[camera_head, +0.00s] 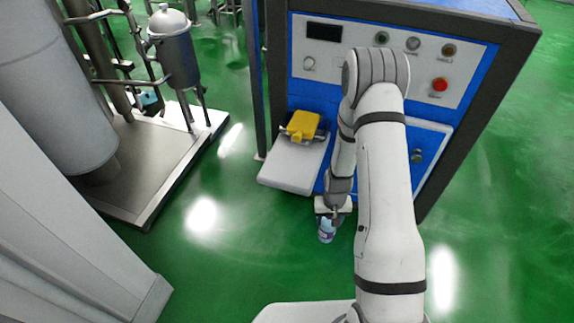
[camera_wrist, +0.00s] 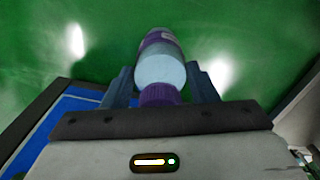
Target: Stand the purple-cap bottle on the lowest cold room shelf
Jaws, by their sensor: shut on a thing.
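The purple-cap bottle (camera_wrist: 160,68) is held between the two fingers of my gripper (camera_wrist: 162,88) in the wrist view. Its purple cap is nearest the palm and its pale body points away. In the head view the bottle (camera_head: 327,230) hangs below my gripper (camera_head: 333,212), above the green floor and in front of the blue machine. My gripper is shut on it. No cold room shelf can be made out in either view.
A blue machine (camera_head: 305,78) with buttons stands ahead, with a white ledge (camera_head: 291,167) bearing a yellow item (camera_head: 302,125). At left are a large grey tank (camera_head: 55,90) on a metal platform (camera_head: 150,180) and a smaller metal vessel (camera_head: 178,60). Green floor is open at right.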

